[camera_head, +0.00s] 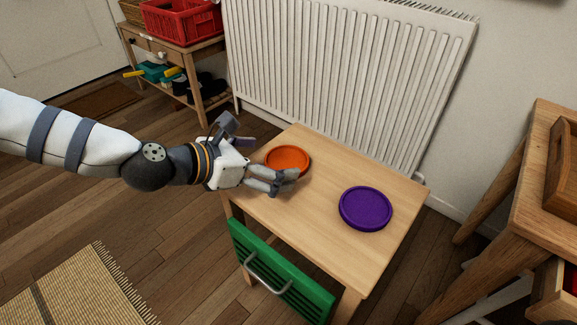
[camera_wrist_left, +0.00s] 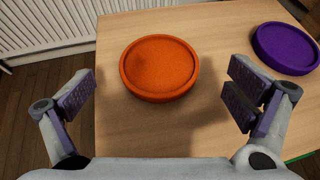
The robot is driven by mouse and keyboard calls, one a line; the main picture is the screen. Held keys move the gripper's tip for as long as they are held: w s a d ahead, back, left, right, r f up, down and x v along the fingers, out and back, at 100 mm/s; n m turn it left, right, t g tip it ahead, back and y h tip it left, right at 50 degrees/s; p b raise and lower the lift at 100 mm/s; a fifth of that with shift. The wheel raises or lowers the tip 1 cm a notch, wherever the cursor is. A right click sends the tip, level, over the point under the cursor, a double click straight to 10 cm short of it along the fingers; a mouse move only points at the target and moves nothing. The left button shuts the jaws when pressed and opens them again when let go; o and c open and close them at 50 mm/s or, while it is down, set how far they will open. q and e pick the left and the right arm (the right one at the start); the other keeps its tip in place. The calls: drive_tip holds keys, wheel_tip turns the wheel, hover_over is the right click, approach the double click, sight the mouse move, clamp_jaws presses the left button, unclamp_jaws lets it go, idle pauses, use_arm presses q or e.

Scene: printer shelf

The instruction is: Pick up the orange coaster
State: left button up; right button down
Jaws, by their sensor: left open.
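The orange coaster (camera_head: 287,157) is a round, shallow-rimmed disc lying flat on the small wooden table (camera_head: 330,240), near its left back part. It also shows whole in the left wrist view (camera_wrist_left: 159,67), ahead of my left gripper and roughly between the lines of its two fingers. My left gripper (camera_head: 277,178) reaches in from the left over the table's left edge. In the left wrist view its fingers (camera_wrist_left: 160,100) are spread wide and empty, apart from the coaster. In the head view a finger is close to the coaster's near edge. My right gripper is not in view.
A purple coaster (camera_head: 365,208) lies on the same table to the right. A white radiator (camera_head: 340,75) stands behind the table. A green slatted panel (camera_head: 280,277) is at the table's front. A wooden desk (camera_head: 540,180) stands at the right. The tabletop between the coasters is clear.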

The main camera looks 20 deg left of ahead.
sight(287, 162)
use_arm(q)
drive_tip(key=shift+w+d+f, duration=0.2)
drive_tip(key=shift+w+f, duration=0.15)
drive_tip(key=shift+f, duration=0.1)
drive_tip(key=shift+w+d+f, duration=0.2)
drive_tip(key=shift+w+f, duration=0.1)
drive_tip(key=shift+f, duration=0.15)
drive_tip(key=shift+w+d+b, duration=0.2)
drive_tip(key=shift+w+b, duration=0.1)
drive_tip(key=shift+w, duration=0.1)
drive_tip(key=shift+s+a, duration=0.1)
drive_tip(key=c, duration=1.2)
